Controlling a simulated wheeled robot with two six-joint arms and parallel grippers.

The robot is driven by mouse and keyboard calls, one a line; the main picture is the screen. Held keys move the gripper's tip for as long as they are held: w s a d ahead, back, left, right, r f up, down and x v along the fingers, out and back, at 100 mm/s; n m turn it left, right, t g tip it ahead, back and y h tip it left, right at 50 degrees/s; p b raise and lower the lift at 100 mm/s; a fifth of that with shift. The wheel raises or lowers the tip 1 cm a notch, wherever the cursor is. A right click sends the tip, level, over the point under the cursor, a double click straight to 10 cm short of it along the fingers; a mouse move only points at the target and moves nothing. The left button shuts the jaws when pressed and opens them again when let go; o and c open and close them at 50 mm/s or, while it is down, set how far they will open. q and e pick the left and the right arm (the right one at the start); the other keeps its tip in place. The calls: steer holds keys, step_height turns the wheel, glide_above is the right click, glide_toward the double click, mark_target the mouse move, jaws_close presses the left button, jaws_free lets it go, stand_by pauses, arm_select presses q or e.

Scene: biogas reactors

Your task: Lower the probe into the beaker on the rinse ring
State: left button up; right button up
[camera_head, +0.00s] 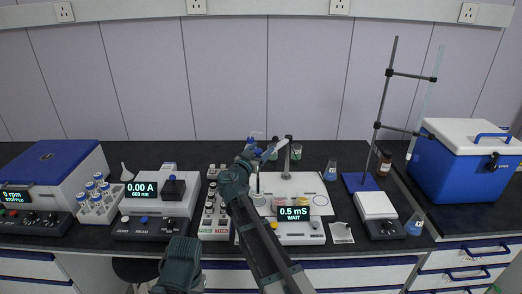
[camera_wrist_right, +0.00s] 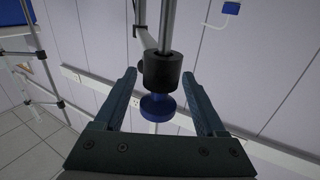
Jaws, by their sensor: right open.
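The conductivity meter (camera_head: 293,226) reads 0.5 mS WAIT. Behind it is a white stand base (camera_head: 290,181) with an upright metal post (camera_head: 287,160). My right gripper (camera_head: 268,152) is beside the post's top, partly covered by my arm. In the right wrist view, its open fingers stand either side of a blue knob (camera_wrist_right: 158,107) under a black collar (camera_wrist_right: 162,70) on a metal rod (camera_wrist_right: 167,25). Contact with the knob cannot be told. Small vessels and coloured rings (camera_head: 279,201) are on the white base. The probe and the beaker on the rinse ring cannot be picked out clearly.
A vial rack (camera_head: 214,229) and a photometer (camera_head: 155,215) stand left of my arm. To the right are a retort stand (camera_head: 385,100), a small white-topped device (camera_head: 377,206), flasks (camera_head: 331,172) and a blue cooler (camera_head: 462,185). The bench's back strip is mostly clear.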

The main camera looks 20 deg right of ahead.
steer(key=v, duration=1.3)
steer(key=shift+s+a, duration=0.25)
steer(key=shift+a, duration=0.05)
